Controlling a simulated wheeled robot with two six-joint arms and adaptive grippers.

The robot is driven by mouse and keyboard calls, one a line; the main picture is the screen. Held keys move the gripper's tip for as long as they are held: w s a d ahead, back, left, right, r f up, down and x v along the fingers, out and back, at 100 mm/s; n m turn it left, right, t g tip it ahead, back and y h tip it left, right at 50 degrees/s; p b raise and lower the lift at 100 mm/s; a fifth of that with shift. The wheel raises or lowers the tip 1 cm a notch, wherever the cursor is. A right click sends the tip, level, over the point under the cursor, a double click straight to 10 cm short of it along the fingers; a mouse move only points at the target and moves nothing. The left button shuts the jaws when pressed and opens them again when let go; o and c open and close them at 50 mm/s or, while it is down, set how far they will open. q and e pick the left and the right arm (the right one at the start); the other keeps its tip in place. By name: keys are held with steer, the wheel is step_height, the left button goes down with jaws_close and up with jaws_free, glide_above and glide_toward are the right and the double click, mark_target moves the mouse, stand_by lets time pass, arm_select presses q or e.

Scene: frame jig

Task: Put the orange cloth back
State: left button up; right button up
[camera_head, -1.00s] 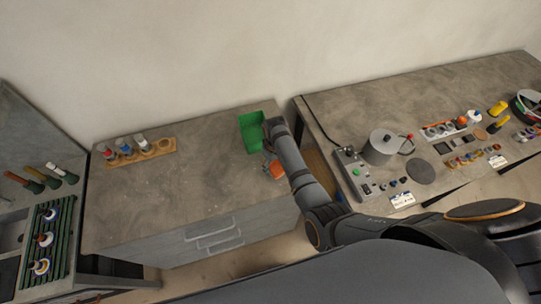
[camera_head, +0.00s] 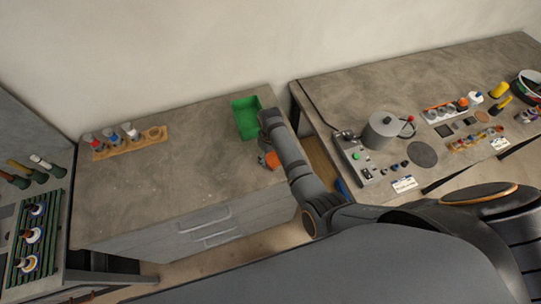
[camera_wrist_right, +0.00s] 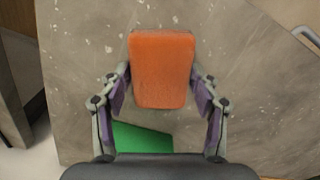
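The orange cloth (camera_head: 271,160) is a small, block-like orange piece near the right front of the grey cabinet top. It fills the upper middle of the right wrist view (camera_wrist_right: 161,70). My left gripper is out of view.
A wooden rack (camera_head: 130,147) with several bottles stands at the back left of the cabinet top (camera_head: 180,190); the middle is clear. A second bench (camera_head: 350,95) on the right, across a gap, carries a metal pot (camera_head: 385,130) and small parts. A green slatted rack (camera_head: 35,240) is at left.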

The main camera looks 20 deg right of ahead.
mark_target(270, 156)
steer(key=shift+o, duration=1.1)
steer(key=shift+w, duration=0.1)
steer(key=shift+r, duration=0.1)
step_height(270, 156, up, 6)
steer(key=p, duration=0.6)
steer(key=shift+r+p, duration=0.2)
steer(key=shift+p, duration=0.15)
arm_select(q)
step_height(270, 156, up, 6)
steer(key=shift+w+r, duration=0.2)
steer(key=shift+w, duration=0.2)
arm_select(e)
step_height(270, 156, up, 6)
steer(key=shift+f, duration=0.15)
